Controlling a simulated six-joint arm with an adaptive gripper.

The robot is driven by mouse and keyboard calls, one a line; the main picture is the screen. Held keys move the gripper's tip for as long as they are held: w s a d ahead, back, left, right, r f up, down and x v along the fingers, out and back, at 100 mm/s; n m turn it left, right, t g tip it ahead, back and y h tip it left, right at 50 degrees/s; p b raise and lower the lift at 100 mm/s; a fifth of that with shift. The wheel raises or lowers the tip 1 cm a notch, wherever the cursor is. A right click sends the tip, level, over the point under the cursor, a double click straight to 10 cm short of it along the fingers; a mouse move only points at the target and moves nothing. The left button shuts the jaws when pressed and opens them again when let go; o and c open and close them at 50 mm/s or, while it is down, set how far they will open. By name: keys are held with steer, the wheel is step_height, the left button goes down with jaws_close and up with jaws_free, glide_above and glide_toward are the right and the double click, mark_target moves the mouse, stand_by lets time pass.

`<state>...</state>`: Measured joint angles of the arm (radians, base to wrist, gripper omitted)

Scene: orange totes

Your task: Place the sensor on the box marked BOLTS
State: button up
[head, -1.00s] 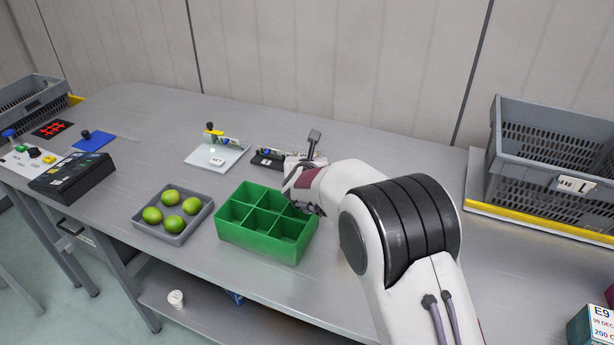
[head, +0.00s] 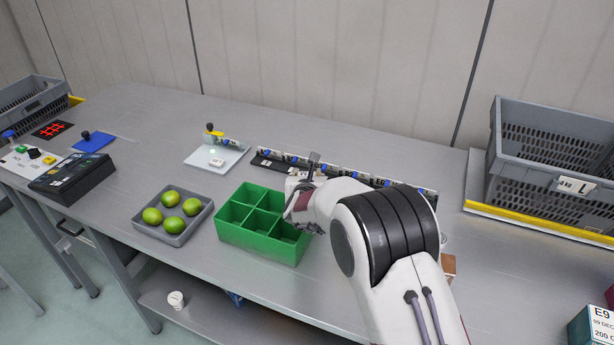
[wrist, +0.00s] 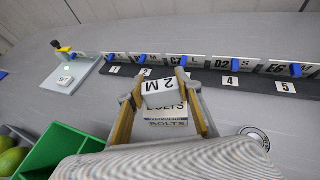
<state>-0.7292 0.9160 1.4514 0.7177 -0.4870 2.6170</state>
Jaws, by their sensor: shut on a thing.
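A pale surface marked BOLTS (wrist: 167,123) shows between the fingers, just below the block in the picture. I cannot tell whether the two touch. In the head view, my gripper (head: 301,196) is by the right rim of the green divided bin, and my arm hides much of that area.
The green bin (head: 247,243) and a grey tray of limes (head: 203,224) are to the left. A dark rail with numbered slots (wrist: 222,80) runs behind. A white plate with a yellow stand (head: 232,157) is behind left. A brown box (head: 448,265) partly shows right of my arm.

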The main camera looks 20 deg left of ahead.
steer(key=shift+f, duration=0.3)
steer(key=o, duration=1.2)
steer(key=shift+r, duration=0.1)
steer(key=shift+s, duration=0.1)
steer(key=shift+s+d+r, duration=0.2)
steer(key=shift+s+r, duration=0.05)
steer(key=shift+s, duration=0.1)
steer(key=v, duration=1.1)
